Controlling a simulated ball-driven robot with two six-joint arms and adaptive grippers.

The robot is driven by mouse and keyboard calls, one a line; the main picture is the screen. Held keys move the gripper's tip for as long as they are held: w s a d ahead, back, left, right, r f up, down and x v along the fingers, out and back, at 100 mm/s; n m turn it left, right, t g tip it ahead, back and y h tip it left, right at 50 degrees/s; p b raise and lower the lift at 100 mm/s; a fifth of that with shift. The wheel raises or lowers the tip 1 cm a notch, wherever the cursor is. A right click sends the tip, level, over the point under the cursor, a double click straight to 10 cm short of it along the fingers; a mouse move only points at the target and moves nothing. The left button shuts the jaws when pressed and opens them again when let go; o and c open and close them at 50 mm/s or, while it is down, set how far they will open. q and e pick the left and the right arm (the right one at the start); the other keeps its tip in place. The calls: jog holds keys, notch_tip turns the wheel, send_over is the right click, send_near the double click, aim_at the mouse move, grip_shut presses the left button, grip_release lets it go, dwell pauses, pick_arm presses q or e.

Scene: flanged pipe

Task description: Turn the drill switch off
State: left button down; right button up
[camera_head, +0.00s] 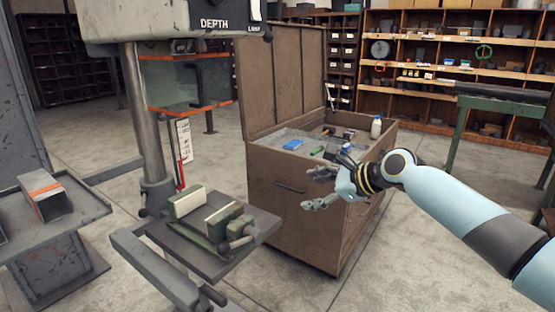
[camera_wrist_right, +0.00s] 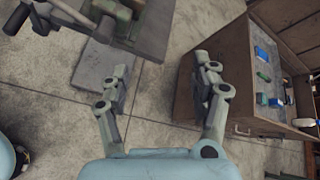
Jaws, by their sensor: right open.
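The drill press head (camera_head: 165,18) is at the top left of the head view, with a dark panel (camera_head: 225,22) lettered DEPTH. A second label at its right edge is too small to read surely, and no switch can be made out. Its vice (camera_head: 215,218) stands on the drill table (camera_head: 185,240) below. My right gripper (camera_head: 310,188) is open and empty in front of the brown tool chest, to the right of the vice and below the drill head. In the right wrist view its two fingers (camera_wrist_right: 160,95) are spread apart with bare floor between them. My left gripper does not show.
The open brown tool chest (camera_head: 290,215) stands close behind my right gripper, with a white bottle (camera_head: 376,128) and small tools in its top. A bench (camera_head: 75,215) with a metal profile (camera_head: 45,197) is at left. Shelves (camera_head: 460,60) line the back.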

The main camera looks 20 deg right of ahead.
notch_tip(320, 180, up, 49)
jog(key=w+a+n+t+y+p, duration=0.1)
jog(key=w+n+t+y+p, duration=0.2)
jog(key=t+y+p, duration=0.15)
jog(key=p+x, duration=0.3)
jog(key=x, duration=0.7)
jog(key=shift+w+a+p, duration=0.2)
jog(key=shift+w+p, duration=0.15)
jog(key=shift+p, duration=0.05)
jog(key=shift+f, duration=0.1)
jog(key=c, duration=1.2)
jog(key=shift+o, duration=0.2)
